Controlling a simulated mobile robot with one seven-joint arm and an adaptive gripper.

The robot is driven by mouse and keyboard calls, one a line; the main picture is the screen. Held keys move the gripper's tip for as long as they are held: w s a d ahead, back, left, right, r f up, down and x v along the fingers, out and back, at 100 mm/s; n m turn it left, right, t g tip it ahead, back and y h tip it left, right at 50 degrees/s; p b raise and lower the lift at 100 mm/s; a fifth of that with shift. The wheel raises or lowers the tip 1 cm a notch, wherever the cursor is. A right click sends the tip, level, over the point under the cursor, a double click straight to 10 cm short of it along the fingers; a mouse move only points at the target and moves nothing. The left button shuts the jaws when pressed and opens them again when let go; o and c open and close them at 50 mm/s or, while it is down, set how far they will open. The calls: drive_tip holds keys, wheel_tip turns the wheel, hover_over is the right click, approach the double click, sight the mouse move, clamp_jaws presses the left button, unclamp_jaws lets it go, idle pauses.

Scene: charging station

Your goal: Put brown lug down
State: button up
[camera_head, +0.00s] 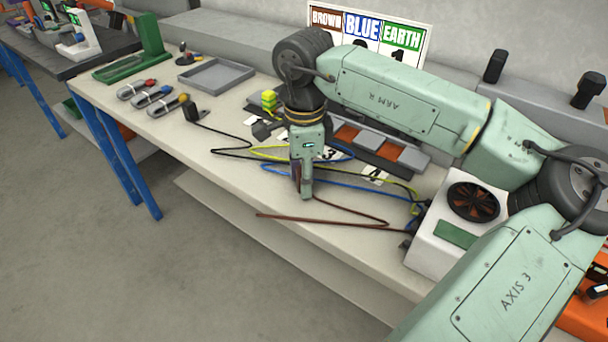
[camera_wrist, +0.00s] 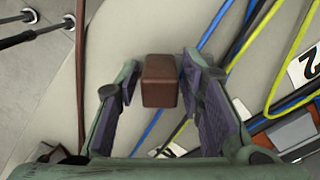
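The brown lug is a small reddish-brown block (camera_wrist: 160,80) between the two fingertips in the wrist view. In the head view my gripper (camera_head: 304,188) points down over the front part of the pale workbench (camera_head: 225,150); the lug is mostly hidden there by the fingers. A brown cable (camera_head: 345,221) runs from near the gripper across the bench. I cannot tell how far the lug is above the surface.
Blue and yellow cables (camera_wrist: 292,55) lie to the right. Behind are a grey and orange block (camera_head: 370,140) and a BROWN/BLUE/EARTH sign (camera_head: 365,25). A white box with a fan (camera_head: 440,225) stands right. A grey tray (camera_head: 215,76) is at the back left. Bare bench lies front left.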

drive_tip(key=shift+o, duration=0.5)
drive_tip(key=shift+r, duration=0.45)
wheel_tip(320, 180, up, 12)
drive_tip(key=shift+f+b, duration=0.25)
drive_tip(key=shift+b, duration=0.05)
